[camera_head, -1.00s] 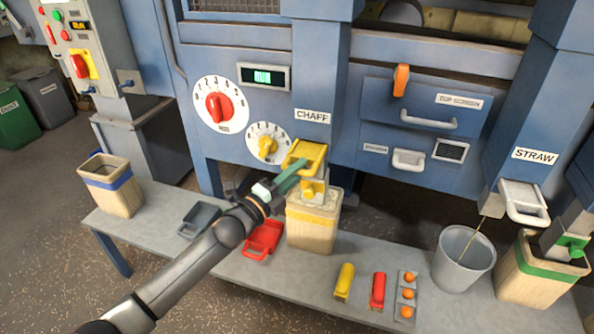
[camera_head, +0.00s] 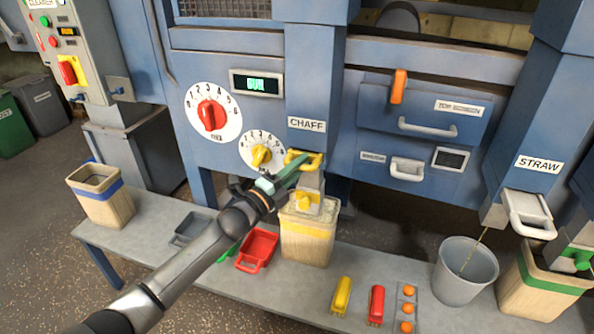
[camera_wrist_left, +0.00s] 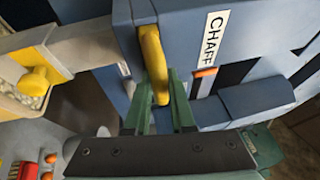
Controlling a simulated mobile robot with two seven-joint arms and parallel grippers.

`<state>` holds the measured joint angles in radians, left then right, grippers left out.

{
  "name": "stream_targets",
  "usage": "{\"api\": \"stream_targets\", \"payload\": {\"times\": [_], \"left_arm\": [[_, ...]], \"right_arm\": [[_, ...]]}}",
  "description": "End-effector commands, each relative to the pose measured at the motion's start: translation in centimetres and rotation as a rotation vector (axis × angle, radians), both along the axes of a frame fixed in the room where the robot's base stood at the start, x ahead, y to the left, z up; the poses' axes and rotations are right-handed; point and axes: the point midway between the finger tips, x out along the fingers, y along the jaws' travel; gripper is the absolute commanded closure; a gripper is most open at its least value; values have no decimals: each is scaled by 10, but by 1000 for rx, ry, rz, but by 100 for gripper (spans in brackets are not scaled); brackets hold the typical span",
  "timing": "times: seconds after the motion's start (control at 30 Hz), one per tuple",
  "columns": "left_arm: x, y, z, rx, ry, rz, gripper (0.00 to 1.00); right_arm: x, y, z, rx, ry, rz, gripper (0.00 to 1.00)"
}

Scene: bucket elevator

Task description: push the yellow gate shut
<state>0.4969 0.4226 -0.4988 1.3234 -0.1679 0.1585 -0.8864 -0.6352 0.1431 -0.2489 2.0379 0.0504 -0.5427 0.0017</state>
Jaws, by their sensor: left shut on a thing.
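The yellow gate (camera_head: 311,154) sits at the foot of the blue chute marked CHAFF; mostly its yellow handle shows. In the left wrist view the handle (camera_wrist_left: 152,58) stands out from the chute face. My left gripper (camera_head: 292,171) has its green fingers at this handle, shut on it. In the left wrist view the gripper (camera_wrist_left: 158,82) has one finger on each side of the handle. The fingers partly hide the gate from the head. My right gripper is not in view.
Below the chute, a grey spout with a yellow knob (camera_head: 307,201) stands over a yellow-banded wooden bin (camera_head: 307,247). A red scoop tray (camera_head: 262,246) lies left of the bin. Yellow and red brushes (camera_head: 377,304) lie to its right. A yellow dial (camera_head: 261,155) is close to the gripper.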

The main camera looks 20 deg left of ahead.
Motion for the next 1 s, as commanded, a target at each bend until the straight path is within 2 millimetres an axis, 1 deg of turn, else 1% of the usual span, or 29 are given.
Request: {"api": "stream_targets", "payload": {"times": [0.17,0.2,0.43,0.47,1.0], "left_arm": [[3,3,3,-1,1,9,100],[3,3,3,-1,0,9,76],[2,2,2,-1,1,7,50],[2,2,2,0,2,7,48],[-1,3,0,0,2,5,48]], "right_arm": [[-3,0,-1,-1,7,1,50],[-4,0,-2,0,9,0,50],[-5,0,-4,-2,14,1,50],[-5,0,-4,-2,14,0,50],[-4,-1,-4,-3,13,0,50]]}}
